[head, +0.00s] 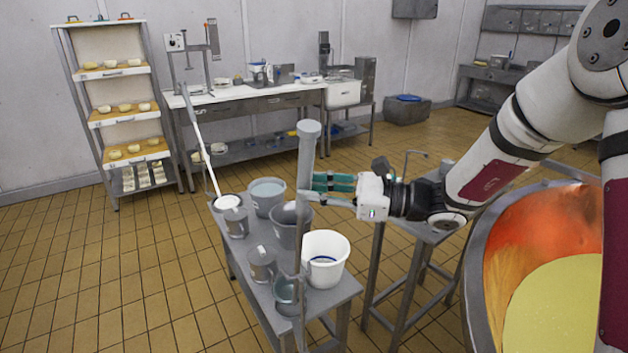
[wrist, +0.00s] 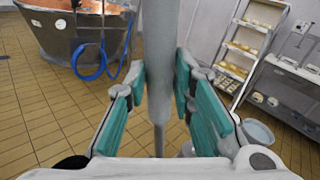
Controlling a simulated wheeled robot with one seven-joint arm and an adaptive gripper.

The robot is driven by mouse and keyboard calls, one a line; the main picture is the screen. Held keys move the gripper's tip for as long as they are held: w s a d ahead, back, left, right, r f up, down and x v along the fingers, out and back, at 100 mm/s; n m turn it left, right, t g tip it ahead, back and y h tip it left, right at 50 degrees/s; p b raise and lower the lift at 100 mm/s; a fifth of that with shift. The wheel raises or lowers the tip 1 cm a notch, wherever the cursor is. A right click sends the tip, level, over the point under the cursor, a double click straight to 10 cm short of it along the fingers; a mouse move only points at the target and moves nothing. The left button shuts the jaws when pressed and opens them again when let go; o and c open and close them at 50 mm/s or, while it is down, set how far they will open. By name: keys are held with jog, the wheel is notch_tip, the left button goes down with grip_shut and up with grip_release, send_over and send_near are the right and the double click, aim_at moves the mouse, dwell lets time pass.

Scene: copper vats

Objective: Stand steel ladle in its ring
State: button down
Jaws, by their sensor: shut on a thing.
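My gripper (head: 318,189) is shut on the long grey shaft of the steel ladle (head: 307,155). The ladle stands close to upright, with its thicker, round-capped end at the top. In the wrist view the shaft of the ladle (wrist: 160,60) passes between the green finger pads of my gripper (wrist: 160,95). A small grey-blue cup (head: 288,297) shows by the lower shaft; I cannot tell whether the ladle's bowl is part of it. I cannot make out the ring with certainty.
The low grey bench (head: 335,292) holds a white bucket (head: 326,262), grey pails, a metal jug (head: 262,264) and a white-handled tool (head: 202,145) leaning outward. A copper vat (head: 540,225) stands at right. A small grey stand (head: 425,232) is under my arm. Tiled floor is free at left.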

aim_at(303, 204)
jog(key=shift+s+d+f+b, duration=0.1)
jog(key=shift+s+f+b, duration=0.15)
jog(key=shift+f, duration=0.55)
jog(key=shift+s+d+f+b, duration=0.15)
jog(key=shift+f+b, duration=0.15)
jog(key=shift+f, duration=0.45)
jog(key=shift+p, duration=0.3)
jog(key=c, duration=1.3)
grip_release()
jog(key=shift+f, duration=0.1)
